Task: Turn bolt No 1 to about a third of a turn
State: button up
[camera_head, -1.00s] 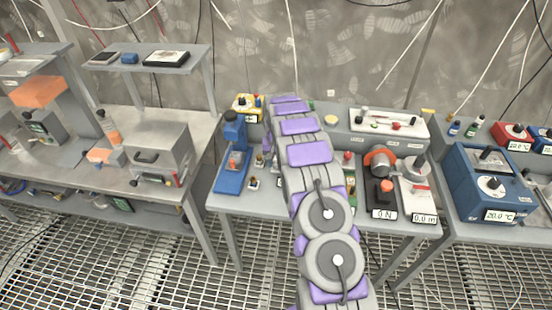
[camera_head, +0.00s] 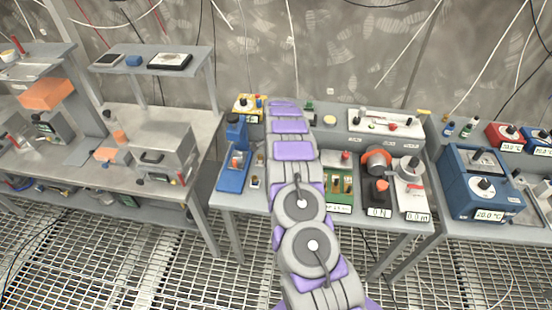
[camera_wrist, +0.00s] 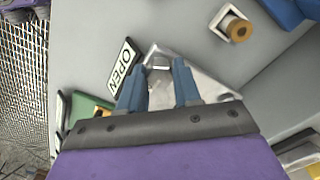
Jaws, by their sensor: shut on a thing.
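In the wrist view my gripper (camera_wrist: 158,72) has its two blue-grey fingers pointing at a grey panel surface. They are shut on a small metal part that I take to be a bolt, mostly hidden between the fingertips. No number shows on it. A shiny silver plate (camera_wrist: 210,88) lies behind and beside the fingers. A brass round piece (camera_wrist: 239,30) on a white square mount stands apart, up and right. In the head view my arm hides the gripper and this spot.
The grey workbench (camera_head: 233,196) carries a blue stand (camera_head: 234,165) left of my arm. To its right are a green box (camera_head: 340,188), an orange-topped device (camera_head: 377,165) and a white panel (camera_head: 385,122). A blue unit (camera_head: 480,185) stands further right. Grated floor lies in front.

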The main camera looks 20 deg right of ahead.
jog(key=m+p, duration=0.2)
jog(key=m, duration=0.1)
jog(key=shift+w+r+m, duration=0.1)
jog(key=shift+m, duration=0.3)
jog(key=shift+w+m+p, duration=0.1)
jog(key=shift+m+p, duration=0.5)
jog(key=shift+m, duration=0.2)
jog(key=o, duration=1.1)
jog(key=shift+c, duration=0.2)
notch_tip(320, 180, up, 17)
jog(key=shift+p, duration=0.35)
